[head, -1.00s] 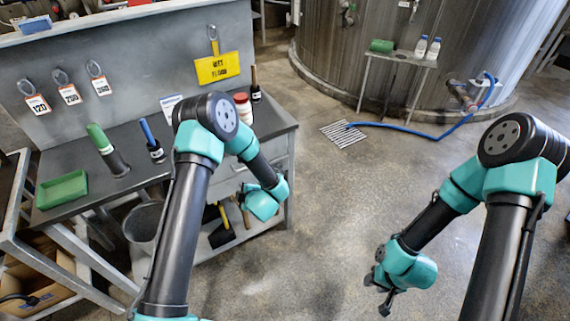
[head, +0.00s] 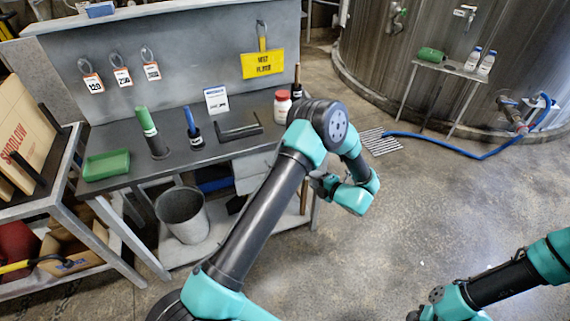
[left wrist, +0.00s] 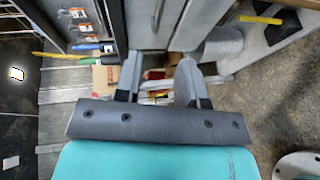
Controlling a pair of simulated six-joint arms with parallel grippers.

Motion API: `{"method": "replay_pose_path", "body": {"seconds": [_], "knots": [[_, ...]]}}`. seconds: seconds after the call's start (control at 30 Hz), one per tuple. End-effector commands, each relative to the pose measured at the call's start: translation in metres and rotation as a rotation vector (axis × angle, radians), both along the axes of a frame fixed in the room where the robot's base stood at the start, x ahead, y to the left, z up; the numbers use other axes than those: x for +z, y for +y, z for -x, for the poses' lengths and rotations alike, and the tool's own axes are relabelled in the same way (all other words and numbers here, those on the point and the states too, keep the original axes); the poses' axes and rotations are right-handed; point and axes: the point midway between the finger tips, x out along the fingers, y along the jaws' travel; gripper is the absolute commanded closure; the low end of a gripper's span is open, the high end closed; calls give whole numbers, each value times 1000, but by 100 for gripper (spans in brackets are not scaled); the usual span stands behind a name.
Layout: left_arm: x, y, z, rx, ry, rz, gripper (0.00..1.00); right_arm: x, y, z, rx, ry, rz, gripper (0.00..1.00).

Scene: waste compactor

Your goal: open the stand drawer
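The grey stand (head: 150,170) is on the left in the head view. Its drawer (head: 250,172) has a light grey front under the right part of the top and is partly hidden by my left arm. It looks shut. My left gripper (head: 322,184) is at the right end of the stand, apart from the drawer front. In the left wrist view my left gripper (left wrist: 158,82) has its two fingers apart, with nothing held between them. Grey panels (left wrist: 146,25) lie beyond the fingers. My right gripper (head: 425,314) is at the bottom edge of the head view, with its fingers mostly cut off.
A bucket (head: 184,214) stands below the stand top. The top holds a green tray (head: 106,165), a black bracket (head: 239,130) and a red-lidded jar (head: 282,106). A side rack (head: 75,205) stands left.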

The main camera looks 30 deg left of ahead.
Motion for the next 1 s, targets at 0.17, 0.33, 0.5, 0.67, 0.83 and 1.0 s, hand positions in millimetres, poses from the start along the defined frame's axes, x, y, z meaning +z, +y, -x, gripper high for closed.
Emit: {"method": "replay_pose_path", "body": {"seconds": [0.17, 0.33, 0.5, 0.67, 0.83, 1.0], "knots": [[-5, 24, -6, 2, 2, 0, 64, 0, 0, 0, 0, 0, 0, 57], [-11, 52, -13, 2, 2, 0, 64, 0, 0, 0, 0, 0, 0, 57], [-16, 79, -21, 2, 1, 1, 64, 0, 0, 0, 0, 0, 0, 57], [-21, 105, -28, 2, 1, 2, 64, 0, 0, 0, 0, 0, 0, 57], [-26, 131, -35, 1, 2, 2, 64, 0, 0, 0, 0, 0, 0, 57], [-30, 149, -40, 1, 1, 1, 64, 0, 0, 0, 0, 0, 0, 57]]}}
